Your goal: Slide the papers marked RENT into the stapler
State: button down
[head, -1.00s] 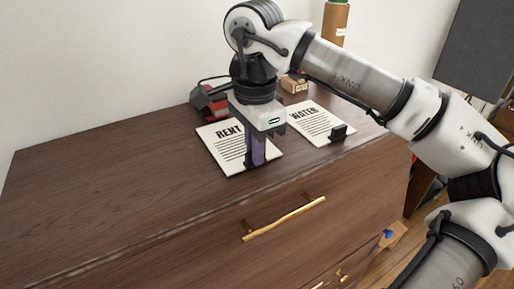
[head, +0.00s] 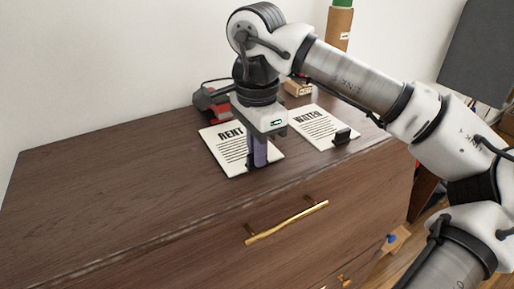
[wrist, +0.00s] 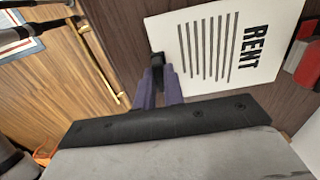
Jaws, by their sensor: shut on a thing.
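The papers marked RENT (head: 218,146) lie flat on the dark wooden dresser top, and they also show in the wrist view (wrist: 185,50). A small black block or clip (wrist: 157,60) sits at their near edge. My gripper (wrist: 160,72) has its purple fingers closed around this black piece; it points down at the front of the papers in the head view (head: 257,166). The red and black stapler (head: 212,100) stands behind the papers near the wall. Part of it shows at the right edge of the wrist view (wrist: 306,55).
Papers marked WATER (head: 318,122) lie to the right, with a similar black piece (head: 342,137) at their near edge. A small wooden block (head: 298,87) and a brown cylinder (head: 338,28) stand behind. A gold drawer handle (head: 287,222) is on the front. The dresser's left side is clear.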

jog(key=shift+f, duration=0.2)
jog(key=c, duration=1.4)
grip_release()
jog(key=shift+r, duration=0.1)
jog(key=shift+r+p, duration=2.8)
jog(key=shift+r, duration=1.15)
jog(key=shift+f, duration=0.1)
